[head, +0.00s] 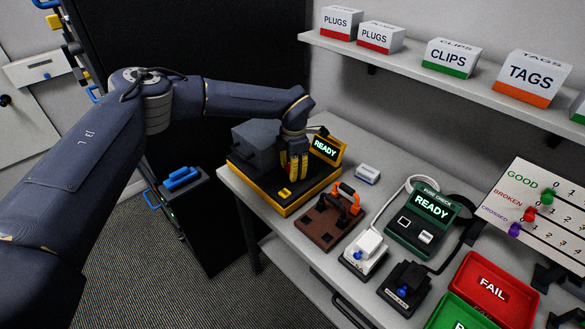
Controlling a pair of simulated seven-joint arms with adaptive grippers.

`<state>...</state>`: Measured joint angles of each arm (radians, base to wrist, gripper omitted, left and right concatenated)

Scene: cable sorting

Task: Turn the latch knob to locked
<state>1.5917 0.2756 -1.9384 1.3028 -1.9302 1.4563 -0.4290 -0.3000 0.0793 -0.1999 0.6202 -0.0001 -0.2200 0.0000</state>
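A black and yellow tester (262,205) with a grey block (262,140) on its back left and a lit READY display (326,148) stands on the bench. My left gripper (294,178) points down over this tester, its yellow-marked fingers close together. I cannot tell whether they hold anything. No latch knob shows clearly; one under the fingers would be hidden. A small yellow piece (285,192) lies on the tester's top just in front of the fingers. My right gripper is not in view.
On the bench (300,245) stand a brown fixture (322,222) with an orange-handled clamp (347,190), a white socket block (366,250), a black one (404,287) and a green fuse checker (415,235). A red FAIL tray (492,285) is at the front right. A shelf (400,72) holds labelled boxes.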

